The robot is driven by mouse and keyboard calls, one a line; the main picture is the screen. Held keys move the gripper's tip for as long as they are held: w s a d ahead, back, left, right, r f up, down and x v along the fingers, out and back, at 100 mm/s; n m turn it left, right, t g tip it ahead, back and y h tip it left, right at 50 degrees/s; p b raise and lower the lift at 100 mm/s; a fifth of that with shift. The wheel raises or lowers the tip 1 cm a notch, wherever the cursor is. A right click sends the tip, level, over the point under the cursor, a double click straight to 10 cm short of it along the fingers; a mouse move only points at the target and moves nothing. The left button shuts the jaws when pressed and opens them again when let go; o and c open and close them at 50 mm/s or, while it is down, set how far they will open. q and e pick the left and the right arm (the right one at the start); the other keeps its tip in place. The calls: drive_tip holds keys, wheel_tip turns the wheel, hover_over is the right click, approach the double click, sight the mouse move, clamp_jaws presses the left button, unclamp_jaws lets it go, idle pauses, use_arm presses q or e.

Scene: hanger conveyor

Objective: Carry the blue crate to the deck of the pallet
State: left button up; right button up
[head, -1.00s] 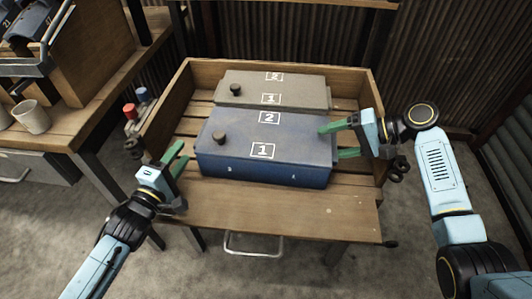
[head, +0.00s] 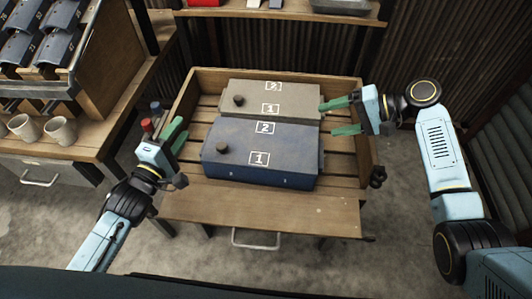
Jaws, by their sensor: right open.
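The blue crate (head: 262,165), with a dark knob and white 1 and 2 marks on top, rests on the slatted pallet deck (head: 339,164). It lies at the front of the deck, close in front of a grey-beige crate (head: 290,103). My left gripper (head: 178,137) is open and empty by the left side wall, left of the blue crate. My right gripper (head: 328,119) is open and empty. Its green fingers point left, near the right ends of both crates, and whether they touch is unclear. Nothing is held.
Low wooden walls stand around the deck, with a plain wooden ledge (head: 262,208) at the front. A shelf (head: 286,14) crosses the back. Bare floor shows on both sides.

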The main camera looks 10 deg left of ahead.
wheel_tip(320, 180, up, 17)
drive_tip(key=p, duration=1.6)
